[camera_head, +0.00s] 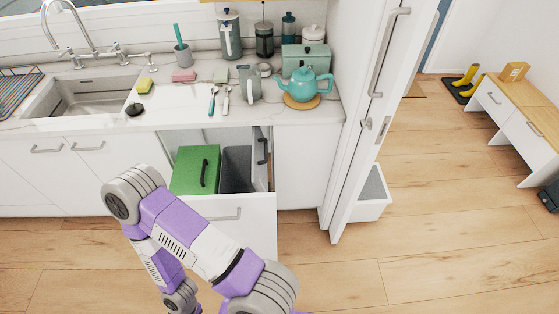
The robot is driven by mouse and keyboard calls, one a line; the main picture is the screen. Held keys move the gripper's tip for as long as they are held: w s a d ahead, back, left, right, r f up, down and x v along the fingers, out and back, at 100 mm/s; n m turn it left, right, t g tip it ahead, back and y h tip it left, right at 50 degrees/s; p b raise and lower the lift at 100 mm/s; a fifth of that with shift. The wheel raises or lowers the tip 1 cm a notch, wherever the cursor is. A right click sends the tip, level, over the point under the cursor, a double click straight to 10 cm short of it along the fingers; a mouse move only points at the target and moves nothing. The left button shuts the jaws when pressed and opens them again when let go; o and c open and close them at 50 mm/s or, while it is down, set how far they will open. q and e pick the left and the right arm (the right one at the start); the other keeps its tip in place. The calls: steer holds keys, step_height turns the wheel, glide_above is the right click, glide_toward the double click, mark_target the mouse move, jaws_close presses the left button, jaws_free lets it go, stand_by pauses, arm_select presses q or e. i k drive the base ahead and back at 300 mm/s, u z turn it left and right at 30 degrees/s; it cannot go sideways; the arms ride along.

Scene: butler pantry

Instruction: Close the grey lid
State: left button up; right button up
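The pulled-out drawer (232,233) under the counter holds two bins side by side. The left bin is covered by a green lid (187,168) with a dark handle. The right bin is a dark grey bin (236,170) with its top open. The grey lid (258,148) stands upright at the right side of that bin, swung open, with a dark handle on its right face. One of my purple and white arms bends in front of the drawer; nothing in view touches the lid. Neither of my grippers is in view.
The counter above carries a teal teapot (305,84), a grey-green jug (249,83), a pink sponge (183,76) and a sink (90,96) at left. A tall white door (367,120) stands open right of the drawer. The wooden floor (450,230) at right is mostly clear.

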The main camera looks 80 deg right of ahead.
mark_target(260, 170)
steer(key=z, duration=2.55)
steer(key=i, duration=0.5)
steer(key=u, duration=1.1)
steer(key=k, duration=0.75)
steer(key=z, duration=0.6)
